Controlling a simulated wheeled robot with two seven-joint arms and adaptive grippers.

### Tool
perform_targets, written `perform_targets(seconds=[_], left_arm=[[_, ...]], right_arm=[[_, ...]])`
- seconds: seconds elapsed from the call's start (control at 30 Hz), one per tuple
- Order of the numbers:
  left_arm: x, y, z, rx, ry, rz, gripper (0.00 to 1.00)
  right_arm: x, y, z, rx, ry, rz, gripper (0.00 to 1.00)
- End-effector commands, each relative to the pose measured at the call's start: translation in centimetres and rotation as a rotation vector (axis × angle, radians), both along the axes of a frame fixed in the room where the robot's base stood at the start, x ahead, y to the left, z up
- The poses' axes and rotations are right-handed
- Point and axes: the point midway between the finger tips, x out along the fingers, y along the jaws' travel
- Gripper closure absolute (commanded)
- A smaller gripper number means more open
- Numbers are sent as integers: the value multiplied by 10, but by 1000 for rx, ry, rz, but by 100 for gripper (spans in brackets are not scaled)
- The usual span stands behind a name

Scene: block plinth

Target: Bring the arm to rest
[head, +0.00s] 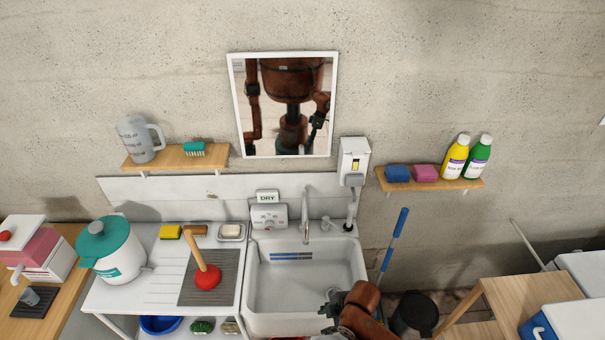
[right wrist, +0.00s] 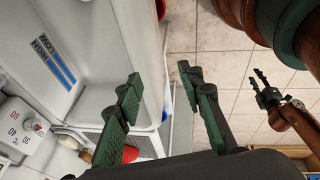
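My right gripper (right wrist: 159,74) is open in the right wrist view, its two green-padded fingers well apart with nothing between them. In the head view the right gripper (head: 330,309) shows at the bottom edge, in front of the right part of the white sink (head: 254,310). My brown right arm comes up from the bottom there. My left gripper (right wrist: 262,84) shows small at the right of the right wrist view, its fingers apart and empty, above the tiled floor. It is outside the head view.
A red plunger (head: 207,277) stands on the drainboard left of the sink. A blue-handled tool (head: 394,245) leans right of the sink beside a dark bin (head: 414,313). A wooden stand (head: 520,300) is at the lower right. Tiled floor (right wrist: 225,65) lies open between my arms.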

Motion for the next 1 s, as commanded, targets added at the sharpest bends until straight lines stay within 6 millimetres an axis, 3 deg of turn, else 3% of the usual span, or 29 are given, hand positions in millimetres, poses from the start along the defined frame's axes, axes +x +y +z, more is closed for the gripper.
perform_targets(seconds=[0.17, 0.3, 0.5, 0.7, 0.93, 1.0], left_arm=[[1, -1, 0, -1, -1, 0, 68], [1, -1, 0, -1, -2, 0, 68], [3, -1, 0, -1, -4, 0, 68], [3, -1, 0, -2, -5, 0, 68], [4, -1, 0, -2, -5, 0, 68], [4, -2, -4, -2, -6, 0, 68]], right_arm=[[-25, -39, 4, 130, 47, -455, 65], [-52, -101, 2, 178, 80, -845, 65], [-99, -182, -1, 174, 97, -1253, 65], [-140, -233, -1, 148, 94, -1499, 65], [-184, -278, 3, 106, 78, -1713, 65], [-180, -278, -17, 101, 85, -1714, 65]])
